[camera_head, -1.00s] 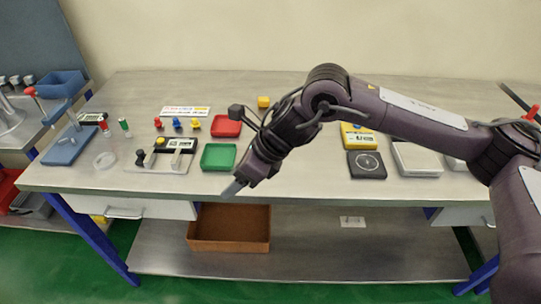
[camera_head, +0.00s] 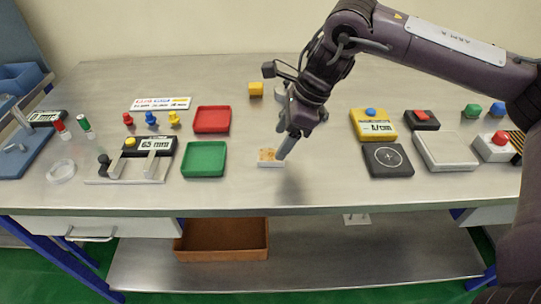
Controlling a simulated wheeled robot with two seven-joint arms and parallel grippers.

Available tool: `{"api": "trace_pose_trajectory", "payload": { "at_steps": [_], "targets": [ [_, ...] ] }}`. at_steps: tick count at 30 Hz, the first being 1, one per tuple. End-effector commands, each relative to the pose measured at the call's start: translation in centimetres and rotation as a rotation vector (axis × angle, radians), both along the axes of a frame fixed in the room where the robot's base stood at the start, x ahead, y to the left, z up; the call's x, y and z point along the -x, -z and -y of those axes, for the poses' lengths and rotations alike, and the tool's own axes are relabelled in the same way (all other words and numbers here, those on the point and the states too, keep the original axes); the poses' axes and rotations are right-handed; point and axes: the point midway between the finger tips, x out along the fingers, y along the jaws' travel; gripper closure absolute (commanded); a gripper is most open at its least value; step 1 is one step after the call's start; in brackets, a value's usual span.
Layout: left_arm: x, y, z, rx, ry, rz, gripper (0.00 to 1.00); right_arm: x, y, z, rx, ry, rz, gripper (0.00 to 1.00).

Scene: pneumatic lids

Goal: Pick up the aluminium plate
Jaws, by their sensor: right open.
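My right gripper (camera_head: 284,146) is open, pointing down and left over the middle of the bench. A small, flat, pale piece with orange-brown patches on top (camera_head: 268,157) lies on the bench just left of its near fingertip, which hides the piece's right end. I cannot tell whether they touch, or whether this piece is the aluminium plate. A light grey shape (camera_head: 281,101) shows behind the gripper, largely hidden; I cannot tell what it is. My left gripper is out of view.
A green tray (camera_head: 204,159) and red tray (camera_head: 212,119) stand left, beside a 65 mm gauge (camera_head: 156,144). A black pad (camera_head: 387,161), yellow display (camera_head: 373,125) and grey-topped box (camera_head: 444,151) stand right. The front centre is clear.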

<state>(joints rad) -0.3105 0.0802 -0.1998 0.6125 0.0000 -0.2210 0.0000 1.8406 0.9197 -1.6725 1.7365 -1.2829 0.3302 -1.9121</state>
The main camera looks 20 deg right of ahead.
Motion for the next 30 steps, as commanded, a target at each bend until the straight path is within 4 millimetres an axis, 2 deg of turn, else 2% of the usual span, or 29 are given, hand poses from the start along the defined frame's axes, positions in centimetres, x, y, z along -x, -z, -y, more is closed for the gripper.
{"api": "trace_pose_trajectory", "payload": {
  "at_steps": [3, 8, 13, 17, 27, 29, 30],
  "targets": [
    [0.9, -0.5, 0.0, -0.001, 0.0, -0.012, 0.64, 0.1, 1.6, -0.7, 0.002, -0.003, -0.002, 0.33],
    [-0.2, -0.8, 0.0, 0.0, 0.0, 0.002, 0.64, -0.1, 3.6, -1.5, 0.002, 0.0, -0.002, 0.33],
    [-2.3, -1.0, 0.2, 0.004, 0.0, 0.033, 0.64, -0.2, 4.2, -1.7, 0.0, 0.0, 0.001, 0.33],
    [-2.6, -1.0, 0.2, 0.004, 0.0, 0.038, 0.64, -0.2, 4.2, -1.7, 0.0, 0.0, 0.001, 0.33],
    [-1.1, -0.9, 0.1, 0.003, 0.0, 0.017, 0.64, -0.2, 4.2, -1.7, -0.001, 0.0, 0.001, 0.76],
    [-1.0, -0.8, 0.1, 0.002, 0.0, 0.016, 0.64, -0.2, 4.1, -1.7, -0.001, 0.0, 0.001, 0.84],
    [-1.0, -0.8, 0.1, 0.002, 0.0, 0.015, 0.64, -0.3, 4.1, -1.7, -0.001, 0.0, 0.001, 0.84]
  ]
}}
